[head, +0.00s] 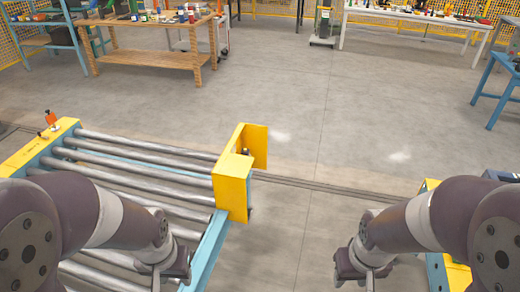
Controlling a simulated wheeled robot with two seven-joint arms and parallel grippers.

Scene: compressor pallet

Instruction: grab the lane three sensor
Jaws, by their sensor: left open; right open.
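No sensor in view carries a lane number that I can read. A small orange-red device (50,118) stands on the yellow end rail at the far left of the roller conveyor (140,150). A small dark part (246,152) sits inside the yellow bracket (232,187) at the conveyor's right end; I cannot tell what it is. My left gripper (168,282) is open at the bottom edge, over the rollers and short of the bracket. My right gripper (368,282) is open at the bottom edge, over bare floor. Both fingertips are partly cut off by the frame.
Another yellow and blue structure (436,272) stands at the right, partly behind my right arm. The floor (320,130) between it and the conveyor is clear, with a dark track (320,186) across it. A wooden bench (150,58) and a white table (415,20) stand far back.

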